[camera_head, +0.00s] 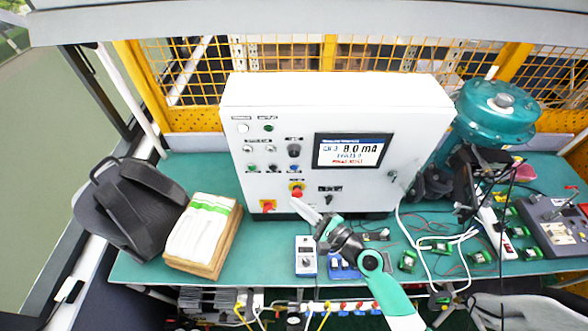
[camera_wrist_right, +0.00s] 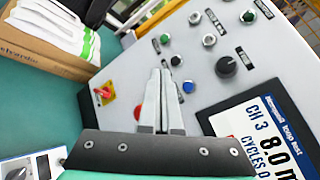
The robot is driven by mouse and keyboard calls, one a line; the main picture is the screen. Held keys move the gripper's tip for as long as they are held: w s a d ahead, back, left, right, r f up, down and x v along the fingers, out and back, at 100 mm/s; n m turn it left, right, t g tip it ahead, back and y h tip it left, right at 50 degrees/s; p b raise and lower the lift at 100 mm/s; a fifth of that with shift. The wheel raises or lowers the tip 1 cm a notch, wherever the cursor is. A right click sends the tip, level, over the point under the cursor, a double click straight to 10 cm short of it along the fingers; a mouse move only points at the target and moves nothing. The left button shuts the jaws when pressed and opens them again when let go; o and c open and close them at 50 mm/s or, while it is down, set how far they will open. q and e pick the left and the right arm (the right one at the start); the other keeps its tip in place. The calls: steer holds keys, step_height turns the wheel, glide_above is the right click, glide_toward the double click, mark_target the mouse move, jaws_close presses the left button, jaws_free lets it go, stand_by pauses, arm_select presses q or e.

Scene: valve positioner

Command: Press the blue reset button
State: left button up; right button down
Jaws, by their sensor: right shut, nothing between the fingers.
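The blue reset button (camera_head: 294,168) is on the front of the white control cabinet (camera_head: 270,120), below a black knob. It also shows in the right wrist view (camera_wrist_right: 188,87), just right of my fingertips. My right gripper (camera_head: 295,200) is shut and empty. It is in front of the lower part of the panel, below the blue button in the head view. In the right wrist view the closed fingers (camera_wrist_right: 160,70) point at the panel and partly cover the red button. Whether they touch the panel cannot be told. My left gripper is not in view.
A red button (camera_head: 297,190) and a red-yellow switch (camera_head: 268,206) are close to the fingers. The cabinet screen (camera_head: 350,151) reads 8.0 mA. Papers in a box (camera_head: 205,235) and a backpack (camera_head: 128,205) are at left. Meters, boards and cables crowd the bench at right.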

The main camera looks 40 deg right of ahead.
mark_target(294, 167)
steer(key=w+d+b, duration=0.3)
steer(key=w+d, duration=0.3)
steer(key=shift+w+b, duration=0.15)
steer(key=shift+b, duration=0.2)
steer(key=shift+w+d, duration=0.1)
steer(key=shift+d, duration=0.1)
stand_by(1.9)
steer(key=shift+w+d, duration=0.2)
steer(key=shift+w+d+b, duration=0.25)
steer(key=shift+b, duration=0.1)
stand_by(0.6)
steer(key=shift+a, duration=0.1)
steer(key=shift+s+a+p, duration=0.45)
steer(key=shift+s+p, duration=0.05)
steer(key=shift+s, duration=0.05)
